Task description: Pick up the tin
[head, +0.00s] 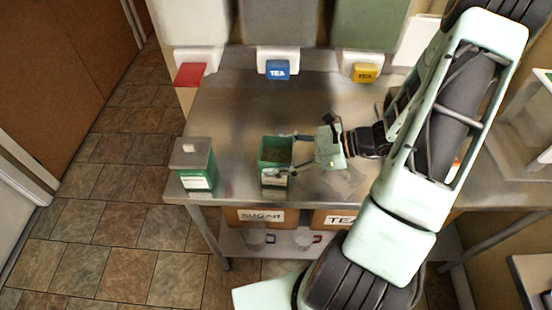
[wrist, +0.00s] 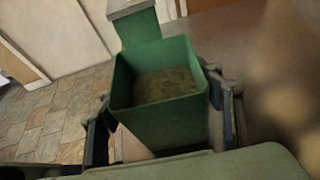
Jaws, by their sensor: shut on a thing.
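An open green tin (head: 276,151) with brownish contents stands near the front edge of the steel table. It fills the middle of the wrist view (wrist: 165,110). My gripper (head: 279,156) reaches in from the right and is shut on this tin, with one finger on each side of it. The fingers also show on both sides of the tin in the wrist view (wrist: 165,130). Whether the tin's base touches the table is hard to tell. A second green tin (head: 196,178) with a grey lid stands to the left at the table's front left corner; it shows behind the held tin in the wrist view (wrist: 137,24).
The steel table (head: 230,110) is mostly clear behind the tins. Dispensers with red (head: 189,75), blue (head: 277,70) and yellow (head: 364,73) parts stand along the back. Boxes (head: 254,217) labelled SUGAR and TEA are under the table. Tiled floor lies to the left.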

